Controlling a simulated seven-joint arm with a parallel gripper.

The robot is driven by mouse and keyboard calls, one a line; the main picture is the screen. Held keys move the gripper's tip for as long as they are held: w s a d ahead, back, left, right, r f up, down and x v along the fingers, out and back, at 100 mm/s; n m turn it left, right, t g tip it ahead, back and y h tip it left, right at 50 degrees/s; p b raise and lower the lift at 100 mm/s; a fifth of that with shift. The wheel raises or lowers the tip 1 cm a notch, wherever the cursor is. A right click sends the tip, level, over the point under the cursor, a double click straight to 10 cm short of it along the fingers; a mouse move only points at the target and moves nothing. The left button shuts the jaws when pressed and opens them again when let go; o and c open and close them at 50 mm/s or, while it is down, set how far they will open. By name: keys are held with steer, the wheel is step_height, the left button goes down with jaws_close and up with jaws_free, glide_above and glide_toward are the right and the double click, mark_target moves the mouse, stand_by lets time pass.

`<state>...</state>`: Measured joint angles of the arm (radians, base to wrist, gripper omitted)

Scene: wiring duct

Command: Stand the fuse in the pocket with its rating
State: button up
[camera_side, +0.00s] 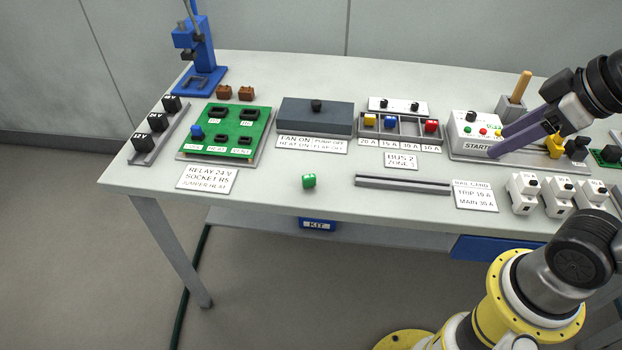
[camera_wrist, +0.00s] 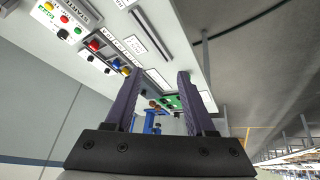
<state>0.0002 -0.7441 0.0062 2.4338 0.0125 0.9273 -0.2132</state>
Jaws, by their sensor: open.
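The green fuse (camera_side: 309,181) lies loose on the table near the front edge, with pale marks on it too small to read. The pocket row (camera_side: 400,137) is a grey tray behind it to the right. Yellow (camera_side: 370,120), blue (camera_side: 389,123) and red (camera_side: 431,126) fuses stand in its first, second and fourth pockets; the third looks empty. Rating labels (camera_side: 390,144) run along its front; the small print is hard to read surely. My gripper (camera_side: 497,143) is open and empty, right of the tray by the START box. Its fingers also show in the wrist view (camera_wrist: 161,80).
The START box (camera_side: 474,132) with coloured buttons is close to my fingers. A grey rail (camera_side: 403,184) lies between the green fuse and white breakers (camera_side: 523,193). A dark grey block (camera_side: 315,116) and a green relay board (camera_side: 226,132) stand left. Table around the green fuse is clear.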

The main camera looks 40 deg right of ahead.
steer(key=w+r+n, duration=0.3)
steer(key=w+r, duration=0.1)
steer(key=w, duration=0.1)
steer(key=n+g+y, duration=0.1)
steer(key=n+g, duration=0.4)
steer(key=n, duration=0.3)
glide_above(309, 176)
steer(key=f, duration=2)
steer(key=shift+s+d+f, duration=0.2)
steer(key=shift+s+d, duration=0.1)
steer(key=shift+d, duration=0.1)
steer(key=shift+w+a+f, duration=0.1)
steer(key=shift+a+f, duration=0.05)
steer(key=shift+f, duration=0.9)
steer(key=shift+w+a+f, duration=0.1)
steer(key=shift+a+f, duration=0.05)
steer(key=shift+f, duration=0.9)
steer(key=shift+w+a+f, duration=0.1)
steer(key=shift+a+f, duration=0.05)
steer(key=shift+f, duration=0.9)
jaws_close()
